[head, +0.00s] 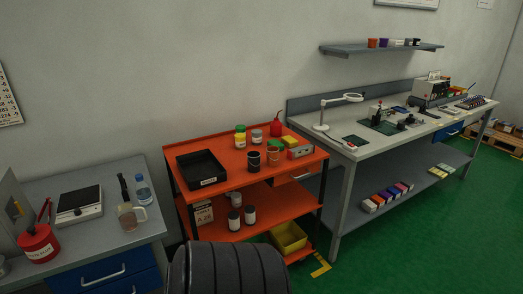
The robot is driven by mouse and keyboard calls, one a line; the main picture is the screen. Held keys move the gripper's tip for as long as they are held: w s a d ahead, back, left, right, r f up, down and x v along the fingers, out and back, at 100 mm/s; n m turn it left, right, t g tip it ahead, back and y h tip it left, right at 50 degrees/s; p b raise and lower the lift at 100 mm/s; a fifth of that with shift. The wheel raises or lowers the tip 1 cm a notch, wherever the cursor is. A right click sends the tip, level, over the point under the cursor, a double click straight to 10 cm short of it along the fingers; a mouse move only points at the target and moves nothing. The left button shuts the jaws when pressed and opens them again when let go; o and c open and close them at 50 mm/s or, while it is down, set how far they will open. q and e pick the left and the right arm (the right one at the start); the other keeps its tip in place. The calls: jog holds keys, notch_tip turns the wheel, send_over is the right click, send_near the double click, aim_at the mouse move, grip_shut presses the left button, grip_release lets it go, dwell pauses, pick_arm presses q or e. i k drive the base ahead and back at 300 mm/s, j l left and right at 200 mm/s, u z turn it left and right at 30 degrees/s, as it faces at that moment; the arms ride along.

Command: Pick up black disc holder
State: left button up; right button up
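I cannot make out a black disc holder for certain in the head view. A black open tray (202,168) with a white label lies on the top of the orange cart (225,184), at its left side. Small dark items (376,116) stand on the grey workbench at the right, too small to name. A large dark ribbed shape fills the bottom middle, close to the camera; I cannot tell whether it is mine. Neither of my grippers is in view.
The cart's top also holds bottles, cups and a red oil can (276,127). A yellow bin (289,238) is on its bottom shelf. A grey cabinet (95,240) with a scale, jug and red can stands left.

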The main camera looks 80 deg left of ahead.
aim_at(124, 193)
jog(key=i+u, duration=0.15)
jog(key=u, duration=1.6)
